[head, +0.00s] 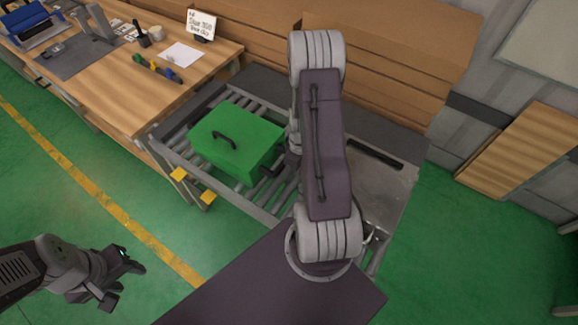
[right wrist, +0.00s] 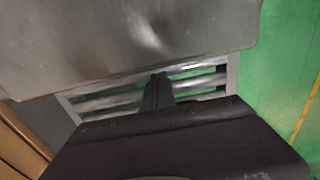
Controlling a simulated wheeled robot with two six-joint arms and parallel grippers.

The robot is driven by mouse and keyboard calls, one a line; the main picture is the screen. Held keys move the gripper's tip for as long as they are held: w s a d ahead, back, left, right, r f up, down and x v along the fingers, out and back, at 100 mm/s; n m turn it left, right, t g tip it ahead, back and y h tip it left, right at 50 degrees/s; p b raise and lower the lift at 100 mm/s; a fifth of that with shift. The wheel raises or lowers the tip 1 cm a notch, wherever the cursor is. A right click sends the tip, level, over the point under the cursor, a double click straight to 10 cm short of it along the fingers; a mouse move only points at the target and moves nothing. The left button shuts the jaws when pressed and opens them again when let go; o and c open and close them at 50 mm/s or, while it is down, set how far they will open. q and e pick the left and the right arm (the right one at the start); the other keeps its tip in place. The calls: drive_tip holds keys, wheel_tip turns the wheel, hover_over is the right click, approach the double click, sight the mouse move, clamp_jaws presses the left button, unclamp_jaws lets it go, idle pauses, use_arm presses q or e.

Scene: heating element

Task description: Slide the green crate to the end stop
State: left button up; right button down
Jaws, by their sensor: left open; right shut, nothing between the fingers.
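The green crate (head: 235,143), closed with a dark handle on its lid, sits on the roller conveyor (head: 238,200) in the head view. My right arm comes down over the conveyor just right of the crate and hides part of it. My right gripper (right wrist: 158,91) is shut and empty over the rollers in the right wrist view; in the head view it is mostly hidden, so contact with the crate cannot be told. My left gripper (head: 124,281) is open and empty above the floor at lower left. I cannot clearly pick out the end stop.
A wooden workbench (head: 120,70) with tools stands left of the conveyor. A metal plate (head: 385,190) lies at the conveyor's right. Stacked cardboard (head: 400,45) stands behind. Green floor is clear at lower left.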

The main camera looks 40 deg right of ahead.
wheel_tip(320, 180, down, 2)
drive_tip(key=shift+f, duration=0.1)
drive_tip(key=w, duration=0.1)
drive_tip(key=w+p, duration=0.1)
drive_tip(key=shift+w+a+r, duration=0.25)
drive_tip(key=shift+w+a, duration=0.05)
drive_tip(key=shift+a, duration=0.05)
drive_tip(key=shift+w+a, duration=0.2)
drive_tip(key=shift+w, duration=0.45)
